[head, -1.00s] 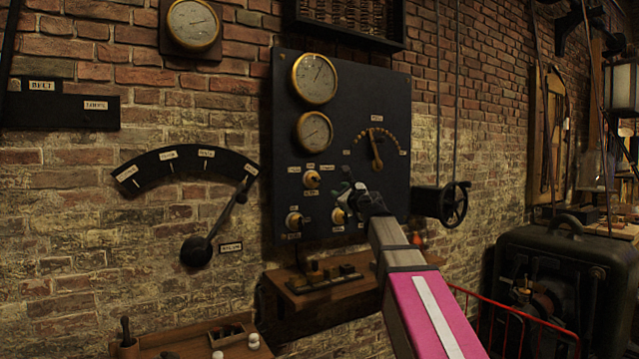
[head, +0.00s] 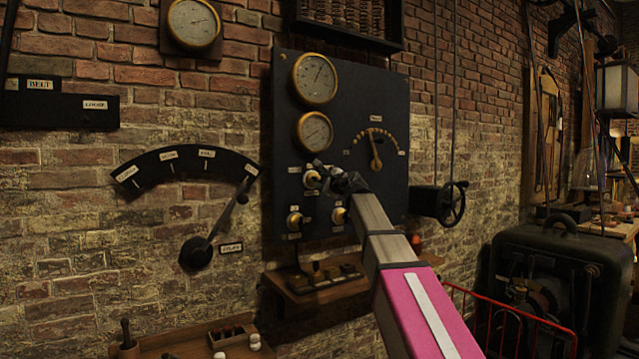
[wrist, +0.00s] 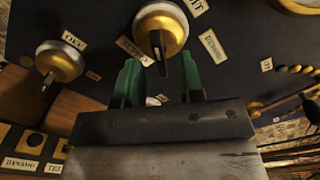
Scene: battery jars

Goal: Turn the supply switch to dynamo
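The supply switch (head: 312,180) is a round brass knob on the dark panel (head: 350,90), below two gauges. In the wrist view the knob (wrist: 165,32) shows large at top centre, with a dark lever. A "DYNAMO" label (wrist: 213,46) lies to its right, and other labels lie at its upper right and lower left. My gripper (head: 326,172) is in front of the panel, just right of this knob in the head view. In the wrist view my gripper's green fingers (wrist: 160,78) are apart, the lever's end showing between them. I cannot tell whether they touch it.
Two more brass knobs sit lower on the panel, left (head: 294,221) and right (head: 339,216). A curved-scale lever (head: 376,160) is at the right. A wooden shelf (head: 320,292) juts out below, and a handwheel (head: 453,203) stands right of the panel.

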